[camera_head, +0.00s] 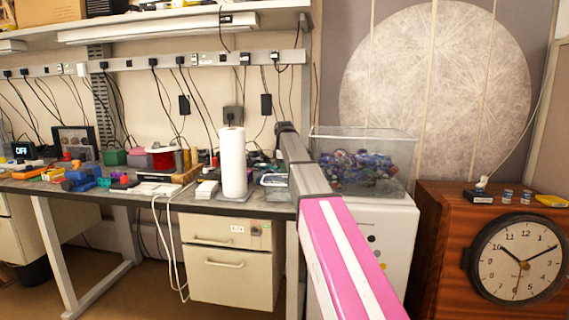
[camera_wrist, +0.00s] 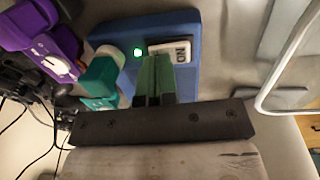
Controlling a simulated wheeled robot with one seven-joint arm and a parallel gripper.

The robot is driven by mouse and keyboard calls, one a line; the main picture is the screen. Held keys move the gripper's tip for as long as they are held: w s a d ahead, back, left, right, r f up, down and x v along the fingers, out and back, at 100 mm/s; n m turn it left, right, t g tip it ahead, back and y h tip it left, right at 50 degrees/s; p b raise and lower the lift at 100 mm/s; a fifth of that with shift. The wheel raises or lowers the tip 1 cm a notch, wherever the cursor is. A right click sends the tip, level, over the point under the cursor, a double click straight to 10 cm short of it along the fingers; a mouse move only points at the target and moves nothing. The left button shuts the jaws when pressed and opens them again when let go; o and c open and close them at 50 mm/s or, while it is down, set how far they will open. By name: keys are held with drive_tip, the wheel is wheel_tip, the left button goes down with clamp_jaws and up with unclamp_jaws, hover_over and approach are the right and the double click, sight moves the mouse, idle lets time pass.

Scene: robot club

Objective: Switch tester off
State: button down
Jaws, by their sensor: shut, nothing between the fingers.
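In the wrist view, a blue box (camera_wrist: 190,28), which looks like the tester, lies below my gripper. It has a lit green light (camera_wrist: 138,53) and a white label (camera_wrist: 172,48) that reads ON upside down. My gripper (camera_wrist: 154,62) has green fingers, shut together and empty. Their tips overlap the box in the picture, between the light and the label; I cannot tell whether they touch it. The fingers hide part of the box's top. In the head view, my arm hides the gripper, and I cannot pick out the box.
Teal (camera_wrist: 103,78) and purple (camera_wrist: 50,50) parts and dark cables crowd the box's left side. In the head view, a paper roll (camera_head: 232,163) stands on the bench, and a clear tank (camera_head: 395,165) is right of my arm. A small display (camera_head: 22,150) at far left reads OFF.

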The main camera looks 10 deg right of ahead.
drive_tip(key=shift+f, duration=0.2)
drive_tip(key=shift+w+f, duration=0.1)
drive_tip(key=shift+f, duration=0.15)
idle(0.4)
drive_tip(key=shift+s+a, duration=0.2)
drive_tip(key=shift+s, duration=0.75)
drive_tip(key=shift+r, duration=0.1)
drive_tip(key=shift+w+r, duration=0.1)
drive_tip(key=shift+r, duration=0.1)
wheel_tip(320, 180, up, 14)
drive_tip(key=s, duration=0.1)
drive_tip(key=shift+s+a+f, duration=0.2)
drive_tip(key=shift+s+a, duration=0.05)
